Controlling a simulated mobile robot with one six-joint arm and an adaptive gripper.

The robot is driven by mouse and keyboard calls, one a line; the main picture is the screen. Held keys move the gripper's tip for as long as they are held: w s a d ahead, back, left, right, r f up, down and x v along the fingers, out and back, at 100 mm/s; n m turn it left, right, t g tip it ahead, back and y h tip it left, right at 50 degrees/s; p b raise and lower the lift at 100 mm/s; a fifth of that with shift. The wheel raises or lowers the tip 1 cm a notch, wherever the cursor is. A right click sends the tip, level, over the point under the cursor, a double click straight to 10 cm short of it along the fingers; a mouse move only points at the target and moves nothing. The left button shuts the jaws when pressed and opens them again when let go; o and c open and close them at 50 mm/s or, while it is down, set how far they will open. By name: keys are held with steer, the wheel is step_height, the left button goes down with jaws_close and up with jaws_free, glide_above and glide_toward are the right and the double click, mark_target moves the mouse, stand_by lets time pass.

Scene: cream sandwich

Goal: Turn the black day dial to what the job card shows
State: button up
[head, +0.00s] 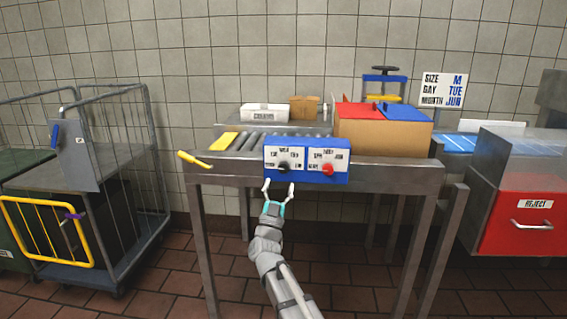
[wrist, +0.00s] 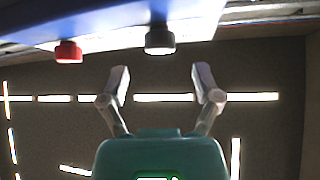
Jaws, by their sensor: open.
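The black day dial (head: 284,169) is on the left half of a blue box (head: 315,178) on the front of the conveyor table. A red dial (head: 328,170) is on the right half. The job card (head: 443,90) on the wall reads size M, day TUE, month JUB or similar. My gripper (head: 278,188) is open and empty, just below and in front of the black dial. In the wrist view, the black dial (wrist: 160,40) is beyond and above my open fingers (wrist: 160,85), apart from them. The red dial (wrist: 68,52) is to the left. The dial's setting is too small to read.
A cardboard box (head: 383,138) with red and blue flaps stands on the table (head: 400,172). A yellow handle (head: 195,160) sticks out at the table's left. A wheeled cage cart (head: 90,190) is at left; a red reject bin (head: 515,222) is at right.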

mark_target(283, 171)
steer(key=shift+p+x, duration=1.6)
steer(key=shift+x, duration=1.1)
steer(key=shift+c, duration=0.2)
jaws_close()
